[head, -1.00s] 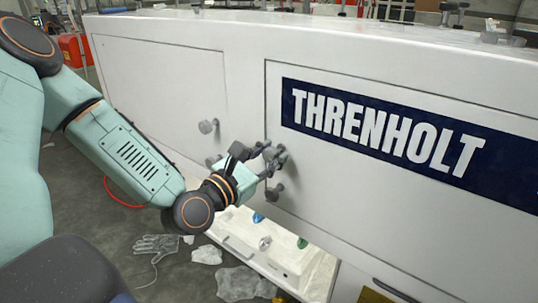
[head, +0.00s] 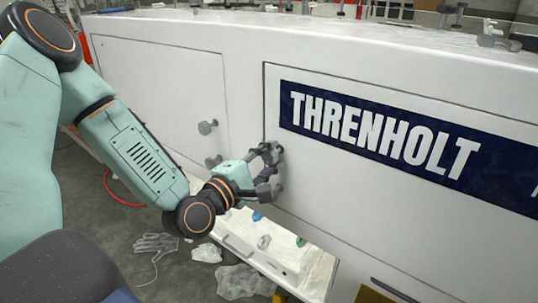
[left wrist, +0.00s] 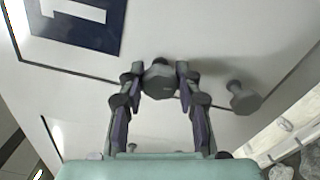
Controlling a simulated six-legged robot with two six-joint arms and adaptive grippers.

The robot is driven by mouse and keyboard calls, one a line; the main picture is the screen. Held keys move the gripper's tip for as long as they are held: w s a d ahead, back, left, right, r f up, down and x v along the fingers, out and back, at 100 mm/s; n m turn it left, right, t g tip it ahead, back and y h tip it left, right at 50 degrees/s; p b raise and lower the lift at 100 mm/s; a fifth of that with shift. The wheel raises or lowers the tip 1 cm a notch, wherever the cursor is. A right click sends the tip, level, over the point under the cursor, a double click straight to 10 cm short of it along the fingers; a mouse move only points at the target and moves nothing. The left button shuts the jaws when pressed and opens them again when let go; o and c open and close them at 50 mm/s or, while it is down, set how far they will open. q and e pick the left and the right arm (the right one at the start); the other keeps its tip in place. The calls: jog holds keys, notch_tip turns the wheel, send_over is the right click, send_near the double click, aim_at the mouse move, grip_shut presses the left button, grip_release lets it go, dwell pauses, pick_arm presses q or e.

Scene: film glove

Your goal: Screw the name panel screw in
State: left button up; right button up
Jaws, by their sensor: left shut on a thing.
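The name panel (head: 340,190) is a white panel with a dark blue THRENHOLT sign (head: 390,133), set in a white side wall with a thin dark seam around it. A grey knob-headed screw (left wrist: 160,80) stands at the panel's left edge. My left gripper (head: 270,160) is shut on this screw, with one finger on each side of its head in the left wrist view. A second grey knob (left wrist: 243,97) stands out to the right there, clear of the fingers. The gripper hides part of the screw in the head view. My right gripper is not in view.
A white tray (head: 290,262) with small coloured pieces lies below. A glove (head: 156,244) and crumpled film (head: 240,282) lie on the floor.

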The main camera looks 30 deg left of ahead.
pick_arm(q)
jog(key=m+p, duration=0.1)
jog(key=m, duration=0.4)
jog(key=shift+m+p, duration=0.3)
jog(key=m+p, duration=0.2)
jog(key=m, duration=0.3)
jog(key=shift+a, duration=0.1)
jog(key=m+p, duration=0.2)
jog(key=m, duration=0.4)
jog(key=shift+p, duration=0.4)
jog(key=m+p, duration=0.2)
jog(key=m, duration=0.2)
jog(key=shift+a+p, duration=0.1)
jog(key=shift+p, duration=0.25)
jog(key=m+p, duration=0.4)
jog(key=m, duration=0.1)
jog(key=shift+w+m, duration=0.1)
jog(key=shift+m, duration=0.3)
jog(key=m+p, duration=0.3)
jog(key=m, duration=0.1)
jog(key=shift+r+m+p, duration=0.1)
jog(key=shift+m+p, duration=0.2)
jog(key=m+p, duration=0.3)
jog(key=m, duration=0.1)
jog(key=shift+a+p, duration=0.1)
jog(key=shift+p, duration=0.2)
jog(key=shift+m+p, duration=1.45)
jog(key=shift+m, duration=0.85)
